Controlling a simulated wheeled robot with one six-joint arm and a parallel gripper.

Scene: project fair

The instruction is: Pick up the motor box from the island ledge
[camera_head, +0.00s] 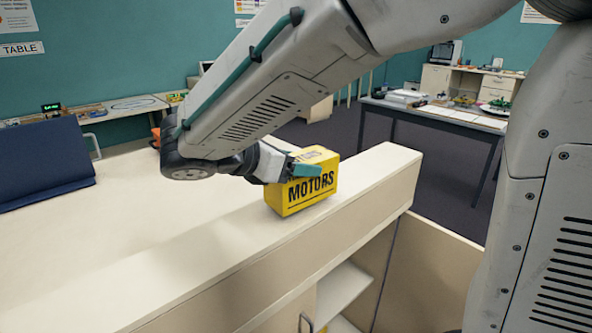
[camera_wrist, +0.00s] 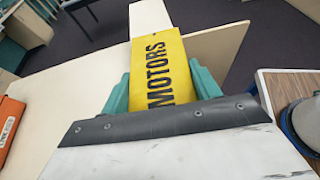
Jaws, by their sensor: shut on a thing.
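The motor box (camera_head: 312,190) is yellow with black "MOTORS" lettering. In the head view it is upright on the cream island ledge (camera_head: 372,178), close to its right end; I cannot tell if its base is touching the ledge or just clear of it. My gripper (camera_head: 300,168) reaches it from the left, with a teal finger across its front face. In the wrist view the box (camera_wrist: 163,70) sits between the two teal fingers of my gripper (camera_wrist: 160,85), which are shut on its sides. The far finger is mostly hidden in the head view.
A dark blue panel (camera_head: 42,163) stands on the island's left part. An orange box (camera_wrist: 10,125) lies at the wrist view's left edge. Below the ledge are open shelves (camera_head: 345,290). A grey table (camera_head: 430,115) with items stands beyond, across open floor.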

